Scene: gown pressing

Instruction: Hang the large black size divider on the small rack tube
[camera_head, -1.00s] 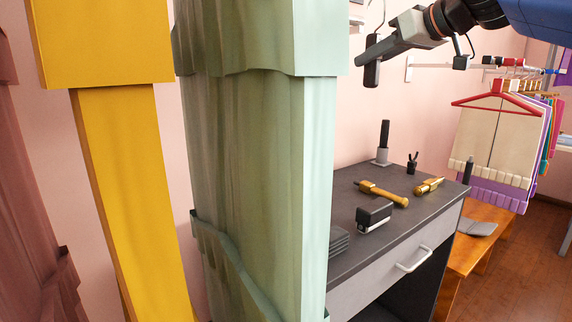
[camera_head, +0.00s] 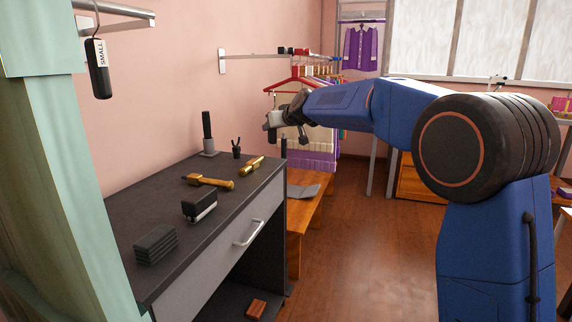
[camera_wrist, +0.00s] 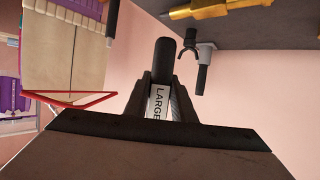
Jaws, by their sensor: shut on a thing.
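My gripper (camera_wrist: 166,88) is shut on the large black size divider (camera_wrist: 162,62), a dark rounded bar with a white LARGE label, in the wrist view. In the head view my gripper (camera_head: 275,120) is in front of the hanging clothes, beyond the dark table, and the divider (camera_head: 271,134) shows only as a small dark piece under it. A short rack tube (camera_head: 118,9) sticks out from the wall at the top left. A black divider labelled SMALL (camera_head: 98,68) hangs from it by a hook. The held divider is well apart from this tube.
A dark table (camera_head: 140,210) carries gold tools (camera_head: 209,181), a black block (camera_head: 199,205) and a dark stack (camera_head: 156,244). A longer wall rail (camera_head: 255,55) holds hangers with garments. A green draped column (camera_head: 50,180) stands at the left. Open wooden floor lies right of the table.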

